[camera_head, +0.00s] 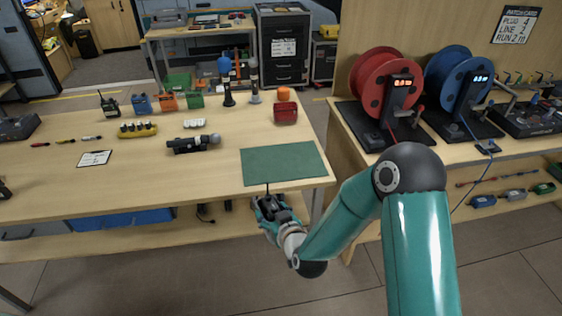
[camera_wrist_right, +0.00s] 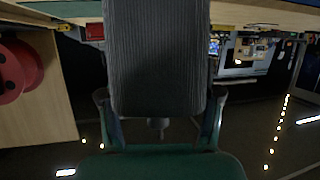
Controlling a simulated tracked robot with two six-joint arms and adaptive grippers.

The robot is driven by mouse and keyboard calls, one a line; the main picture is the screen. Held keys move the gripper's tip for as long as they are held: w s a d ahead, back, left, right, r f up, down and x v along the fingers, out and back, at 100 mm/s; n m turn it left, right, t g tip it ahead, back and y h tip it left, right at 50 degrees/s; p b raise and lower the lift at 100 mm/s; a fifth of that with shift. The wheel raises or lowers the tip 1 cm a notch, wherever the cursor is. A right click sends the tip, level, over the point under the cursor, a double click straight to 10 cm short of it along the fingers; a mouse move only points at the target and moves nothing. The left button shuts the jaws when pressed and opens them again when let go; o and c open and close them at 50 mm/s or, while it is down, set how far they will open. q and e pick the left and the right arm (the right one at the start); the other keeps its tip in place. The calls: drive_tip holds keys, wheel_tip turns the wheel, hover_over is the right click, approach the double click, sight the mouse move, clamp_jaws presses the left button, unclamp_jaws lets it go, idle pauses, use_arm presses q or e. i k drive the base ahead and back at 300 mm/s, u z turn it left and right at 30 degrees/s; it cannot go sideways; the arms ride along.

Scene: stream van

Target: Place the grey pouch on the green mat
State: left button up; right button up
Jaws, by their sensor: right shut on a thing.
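The green mat (camera_head: 284,163) lies flat and bare at the right front of the wooden table. My right gripper (camera_head: 267,208) is just in front of the table's front edge, near the mat's left front corner in the picture. In the right wrist view, a dark grey ribbed pouch (camera_wrist_right: 158,60) stands between the two fingers of the right gripper (camera_wrist_right: 158,122), which are shut on it. In the head view the pouch is hard to tell from the dark fingers. My left gripper is not clearly seen.
A black flashlight-like tool (camera_head: 193,144) lies left of the mat. A red pouch-like item (camera_head: 285,113) sits behind it. Red (camera_head: 385,85) and blue (camera_head: 458,80) reels stand on the right bench.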

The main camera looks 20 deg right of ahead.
sight(282, 160)
drive_tip(key=z, duration=0.05)
drive_tip(key=i, duration=1)
drive_tip(key=u, duration=0.05)
